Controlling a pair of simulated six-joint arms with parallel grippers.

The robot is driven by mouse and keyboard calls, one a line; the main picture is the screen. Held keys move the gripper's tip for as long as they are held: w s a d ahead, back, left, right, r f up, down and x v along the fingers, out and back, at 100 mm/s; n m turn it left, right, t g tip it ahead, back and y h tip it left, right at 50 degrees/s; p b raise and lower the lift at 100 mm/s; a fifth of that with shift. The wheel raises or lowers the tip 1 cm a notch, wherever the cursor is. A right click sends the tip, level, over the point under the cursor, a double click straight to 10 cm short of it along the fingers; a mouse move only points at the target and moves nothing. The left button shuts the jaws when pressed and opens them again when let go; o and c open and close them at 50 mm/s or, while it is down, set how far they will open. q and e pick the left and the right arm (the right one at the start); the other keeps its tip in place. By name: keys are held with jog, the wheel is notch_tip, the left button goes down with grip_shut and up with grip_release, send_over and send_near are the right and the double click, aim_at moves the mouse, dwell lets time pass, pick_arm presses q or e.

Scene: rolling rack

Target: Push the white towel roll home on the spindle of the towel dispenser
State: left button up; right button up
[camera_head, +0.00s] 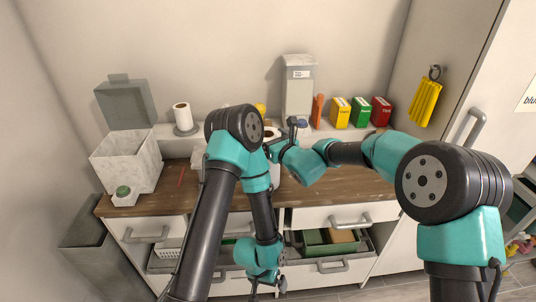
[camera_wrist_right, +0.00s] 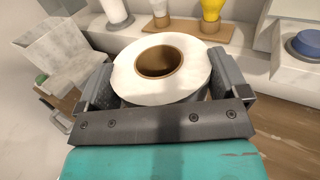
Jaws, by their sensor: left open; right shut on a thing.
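The white towel roll (camera_wrist_right: 135,78) is upright between the fingers of my right gripper (camera_wrist_right: 165,85), which is shut on it. Its brown core faces the wrist camera. In the head view, the roll (camera_head: 276,173) is at the counter's middle, partly hidden by my arms, with my right gripper (camera_head: 279,143) at its upper part. The dispenser's spindle cannot be made out; nothing is seen sticking up through the core. How far down the roll sits is hidden. My left gripper (camera_head: 270,286) is open and low, in front of the drawers, apart from the roll.
A second white roll on a stand (camera_head: 182,116) is on the back ledge. A marbled bin (camera_head: 125,163) stands at the counter's left. A tall grey container (camera_head: 299,88) and coloured boxes (camera_head: 341,113) stand behind. An open drawer (camera_head: 325,250) is below.

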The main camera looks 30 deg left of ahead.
jog(key=shift+r, duration=0.1)
notch_tip(320, 180, up, 10)
dwell(0.4)
jog(key=shift+w+d, duration=0.1)
dwell(0.5)
